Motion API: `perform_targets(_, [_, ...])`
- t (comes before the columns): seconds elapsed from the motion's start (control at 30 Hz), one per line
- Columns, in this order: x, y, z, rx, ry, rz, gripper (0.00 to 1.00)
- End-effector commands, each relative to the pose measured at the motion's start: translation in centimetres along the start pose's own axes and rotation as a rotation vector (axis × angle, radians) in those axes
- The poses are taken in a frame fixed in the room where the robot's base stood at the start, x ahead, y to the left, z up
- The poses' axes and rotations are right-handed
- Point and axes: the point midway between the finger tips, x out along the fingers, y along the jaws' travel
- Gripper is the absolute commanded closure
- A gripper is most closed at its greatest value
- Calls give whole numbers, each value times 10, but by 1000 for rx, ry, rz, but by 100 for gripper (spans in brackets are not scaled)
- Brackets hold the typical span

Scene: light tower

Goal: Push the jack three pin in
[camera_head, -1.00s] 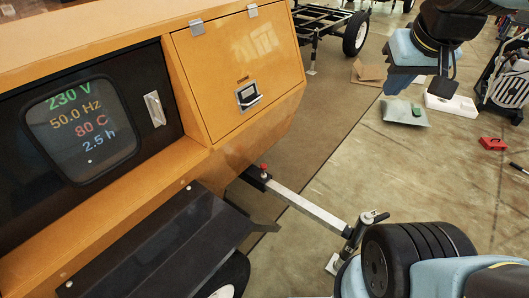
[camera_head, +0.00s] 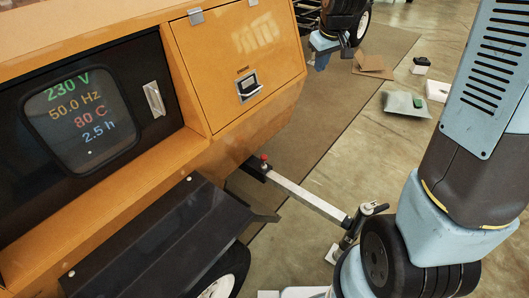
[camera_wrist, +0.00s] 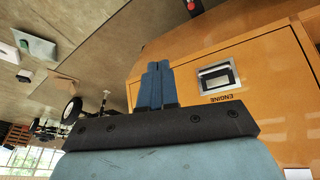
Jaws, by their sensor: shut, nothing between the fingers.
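A red-knobbed pin (camera_head: 264,158) stands at the dark socket where a white outrigger beam (camera_head: 305,192) leaves the orange light tower body (camera_head: 200,150). No label shows that it is jack three's, and I cannot tell how deep it sits. A red knob (camera_wrist: 191,5) also shows at the top edge of the wrist view. A jack (camera_head: 356,225) with a crank is at the beam's outer end, partly hidden by my arm. My gripper (camera_head: 320,65) is beyond the tower's far corner, well apart from the pin. Its blue fingers (camera_wrist: 158,64) are shut and empty.
The engine door with its latch (camera_head: 249,87) is close to my gripper in the wrist view. A dark fender (camera_head: 165,245) and wheel lie below the panel. The floor around the beam is clear.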

Motion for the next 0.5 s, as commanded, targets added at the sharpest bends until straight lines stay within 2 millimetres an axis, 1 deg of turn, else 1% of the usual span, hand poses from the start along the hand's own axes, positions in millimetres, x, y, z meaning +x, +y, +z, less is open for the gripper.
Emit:
perform_targets(0.03, [19,-2,-8,-19,-9,-12,100])
perform_targets(0.17, [63,-6,-27,-73,-17,-36,100])
perform_targets(0.2, [77,-8,-33,-89,-18,-44,100])
perform_targets(0.27, [98,-11,-40,-112,-21,-56,100])
perform_targets(0.3, [113,-13,-44,-128,-22,-64,100])
perform_targets(0.37, [135,-17,-50,-149,-24,-77,100])
perform_targets(0.4, [150,-20,-53,-164,-25,-86,100])
perform_targets(0.47, [173,-25,-58,-184,-27,-99,100])
perform_targets(0.5, [188,-28,-60,-199,-27,-108,100])
